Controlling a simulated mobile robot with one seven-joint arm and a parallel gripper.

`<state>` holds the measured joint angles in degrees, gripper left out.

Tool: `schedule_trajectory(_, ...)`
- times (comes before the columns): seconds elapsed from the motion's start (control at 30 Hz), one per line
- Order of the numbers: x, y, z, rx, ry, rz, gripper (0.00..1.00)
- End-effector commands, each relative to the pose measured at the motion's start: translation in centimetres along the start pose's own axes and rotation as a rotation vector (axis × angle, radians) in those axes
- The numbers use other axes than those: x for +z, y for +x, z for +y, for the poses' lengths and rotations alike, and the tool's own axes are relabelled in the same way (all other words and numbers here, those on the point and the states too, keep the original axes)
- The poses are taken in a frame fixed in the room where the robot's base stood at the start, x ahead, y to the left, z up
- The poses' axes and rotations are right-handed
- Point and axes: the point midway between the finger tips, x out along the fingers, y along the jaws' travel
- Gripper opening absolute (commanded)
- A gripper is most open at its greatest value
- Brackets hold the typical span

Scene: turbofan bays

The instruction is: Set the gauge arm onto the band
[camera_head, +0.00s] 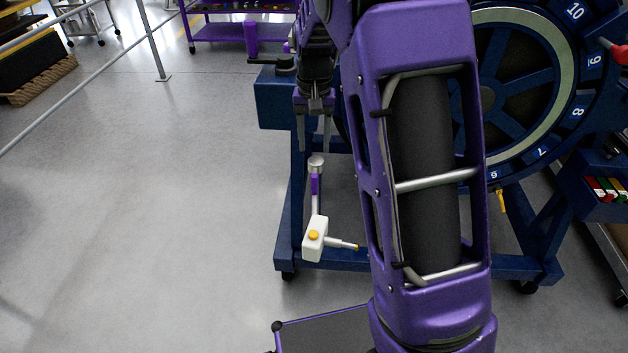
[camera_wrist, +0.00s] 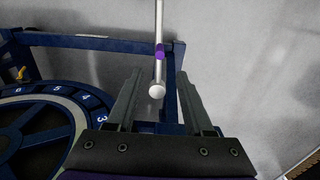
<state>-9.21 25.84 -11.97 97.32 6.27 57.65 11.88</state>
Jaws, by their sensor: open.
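The gauge arm (camera_head: 315,200) is a silver rod with a purple sleeve, a round silver end at the top and a white block with an orange button and a thin side probe at the bottom. It stands out in front of the blue stand; what supports it is unclear. My gripper (camera_head: 314,148) is open, pointing down, fingertips just above the round end. In the wrist view, the gauge arm (camera_wrist: 160,50) has its round end between the open fingers (camera_wrist: 157,82), not gripped. The band, apparently the pale ring (camera_head: 552,85) on the numbered wheel, is partly hidden behind my arm.
The blue wheeled stand (camera_head: 430,262) carries the wheel, with a blue box (camera_head: 276,98) at its left. A purple cart (camera_head: 225,32) stands at the back. A grey rail (camera_head: 150,40) and open floor lie to the left. Coloured items (camera_head: 605,188) sit in a holder at right.

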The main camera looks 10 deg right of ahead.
Motion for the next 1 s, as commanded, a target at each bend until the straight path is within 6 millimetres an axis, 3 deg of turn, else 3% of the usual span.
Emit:
schedule_trajectory(0.03, 0.1, 1.5, 0.0, 0.002, 0.0, -0.003, 0.52)
schedule_trajectory(0.3, 0.0, 7.4, 0.1, 0.002, -0.001, -0.001, 0.52)
schedule_trajectory(0.5, -0.1, 10.7, 0.1, 0.002, -0.001, 0.001, 0.52)
schedule_trajectory(0.7, -0.1, 12.2, 0.0, 0.001, -0.001, 0.003, 0.52)
schedule_trajectory(1.0, -0.1, 12.3, 0.0, 0.001, -0.001, 0.003, 0.52)
